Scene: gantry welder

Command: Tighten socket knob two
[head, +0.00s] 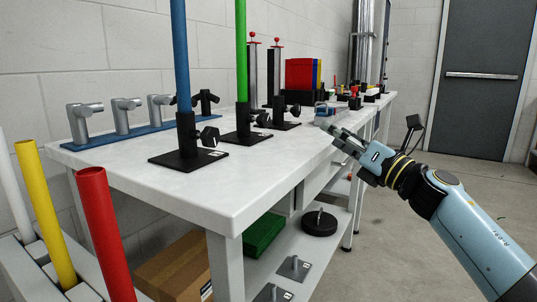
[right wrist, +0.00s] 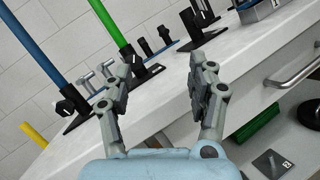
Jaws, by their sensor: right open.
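Three black sockets with side knobs stand in a row on the white workbench (head: 215,190). The near socket (head: 187,137) holds a blue rod (head: 181,60) upright. The middle socket (head: 243,121) holds a green rod (head: 241,50), with its black knob (head: 264,119) on the right side. The far socket (head: 279,110) has no coloured rod. The base labels are too small to read surely. My right gripper (head: 340,137) is open and empty at the bench's front edge, to the right of the sockets and apart from them. In the right wrist view its fingers (right wrist: 162,75) are spread. My left gripper is out of view.
A blue rail with grey fittings (head: 120,127) lies along the back. Red, blue and yellow bins (head: 300,75) stand farther along. Coloured tubes (head: 105,235) stand at the near left. The benchtop in front of the sockets is clear. A lower shelf holds a green box (head: 262,236).

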